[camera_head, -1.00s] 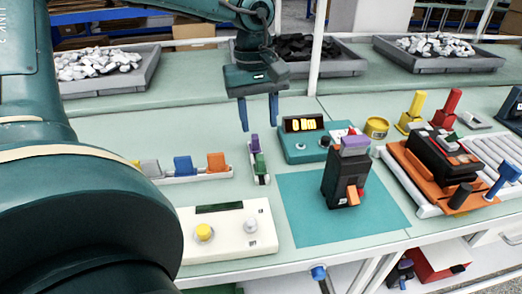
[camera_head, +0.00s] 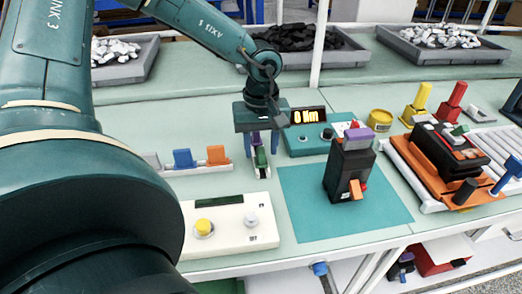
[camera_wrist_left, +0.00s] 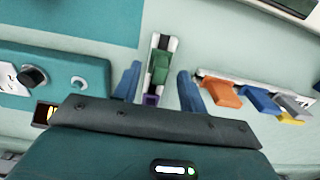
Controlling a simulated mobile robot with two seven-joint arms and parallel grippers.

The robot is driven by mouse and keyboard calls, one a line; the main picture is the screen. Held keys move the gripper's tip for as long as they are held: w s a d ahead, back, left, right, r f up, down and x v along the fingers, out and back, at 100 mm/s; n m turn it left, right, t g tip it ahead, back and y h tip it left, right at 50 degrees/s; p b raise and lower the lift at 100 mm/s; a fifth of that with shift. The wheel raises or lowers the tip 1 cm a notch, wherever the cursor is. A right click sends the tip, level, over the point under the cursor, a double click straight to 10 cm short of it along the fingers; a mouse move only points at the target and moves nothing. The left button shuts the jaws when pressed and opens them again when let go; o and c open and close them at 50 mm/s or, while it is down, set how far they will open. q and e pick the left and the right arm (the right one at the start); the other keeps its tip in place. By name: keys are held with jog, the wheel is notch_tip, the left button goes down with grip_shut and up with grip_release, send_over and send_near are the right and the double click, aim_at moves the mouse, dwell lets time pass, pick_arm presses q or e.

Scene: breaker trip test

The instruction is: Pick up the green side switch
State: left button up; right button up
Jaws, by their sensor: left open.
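The green side switch (camera_head: 261,159) sits on a small white-and-black strip on the bench, with a purple piece (camera_head: 255,139) behind it. In the left wrist view the green switch (camera_wrist_left: 160,68) lies between and just beyond my left gripper's fingers, and the purple piece (camera_wrist_left: 151,100) is nearer the gripper body. My left gripper (camera_head: 258,152) is open, pointing down, with one blue finger on either side of the strip. It also shows in the left wrist view (camera_wrist_left: 161,87). I see no contact with the switch. My right gripper is not in view.
A white rail with grey, blue (camera_head: 183,158) and orange (camera_head: 217,155) switches lies to the left. A white panel (camera_head: 230,226) is in front. A black breaker (camera_head: 347,167) stands on the teal mat (camera_head: 300,210) to the right. A teal meter box (camera_head: 307,141) is close behind right.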

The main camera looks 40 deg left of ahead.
pick_arm(q)
notch_tip(320, 180, down, 2)
jog(key=shift+f, duration=0.1)
jog(key=c, duration=0.8)
jog(key=shift+c, duration=0.2)
